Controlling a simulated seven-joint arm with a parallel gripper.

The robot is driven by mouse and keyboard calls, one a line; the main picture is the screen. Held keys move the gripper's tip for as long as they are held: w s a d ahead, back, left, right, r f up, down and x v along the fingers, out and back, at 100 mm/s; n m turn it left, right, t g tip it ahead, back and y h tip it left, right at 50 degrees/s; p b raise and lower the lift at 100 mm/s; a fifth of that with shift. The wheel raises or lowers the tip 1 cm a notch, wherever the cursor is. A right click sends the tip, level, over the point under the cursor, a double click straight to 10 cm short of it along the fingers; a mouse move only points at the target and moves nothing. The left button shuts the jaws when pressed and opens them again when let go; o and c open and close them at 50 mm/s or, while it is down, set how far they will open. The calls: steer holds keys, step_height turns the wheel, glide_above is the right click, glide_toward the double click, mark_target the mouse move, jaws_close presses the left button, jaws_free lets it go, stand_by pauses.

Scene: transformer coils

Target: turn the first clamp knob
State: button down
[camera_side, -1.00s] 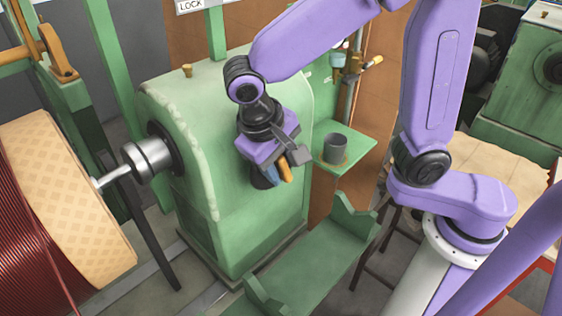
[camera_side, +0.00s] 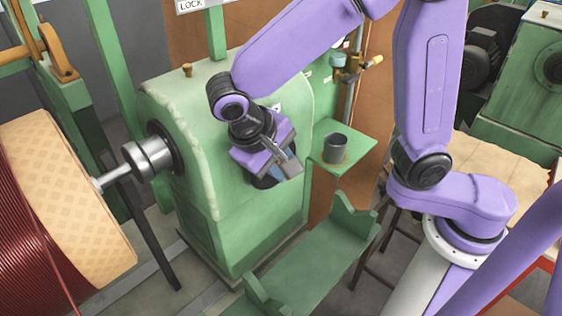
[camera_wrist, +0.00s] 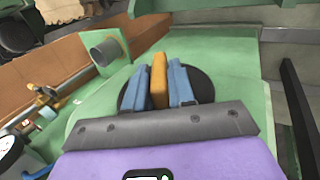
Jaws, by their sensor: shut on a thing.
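The clamp knob (camera_wrist: 159,80) is an orange bar standing out from a dark round disc (camera_wrist: 131,92) on the green machine housing. In the wrist view, my gripper (camera_wrist: 159,84) has one blue finger on each side of the bar, and it is shut on it. In the side view, my gripper (camera_side: 285,170) is against the front of the green housing (camera_side: 245,210). The orange bar is hidden there behind the fingers and wrist, and part of the dark disc (camera_side: 261,182) shows below.
A grey cup (camera_side: 335,148) stands on a green shelf (camera_side: 352,140) to the right of the housing. A green cradle (camera_side: 315,270) lies in front. A large coil (camera_side: 55,215) is at the left. Pipes with a valve (camera_side: 350,66) are behind the shelf.

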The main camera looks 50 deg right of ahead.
steer(key=h, duration=0.3)
steer(key=shift+a+f+h, duration=0.2)
steer(key=shift+a+h, duration=0.1)
steer(key=h, duration=0.3)
steer(key=shift+a+f+h, duration=0.15)
steer(key=shift+f+h, duration=0.1)
steer(key=shift+h, duration=0.05)
steer(key=h, duration=0.3)
steer(key=f+h, duration=0.1)
steer(key=h, duration=0.2)
steer(key=shift+h, duration=0.3)
steer(key=c, duration=1)
jaws_free()
steer(key=shift+c, duration=0.2)
steer(key=shift+r, duration=0.1)
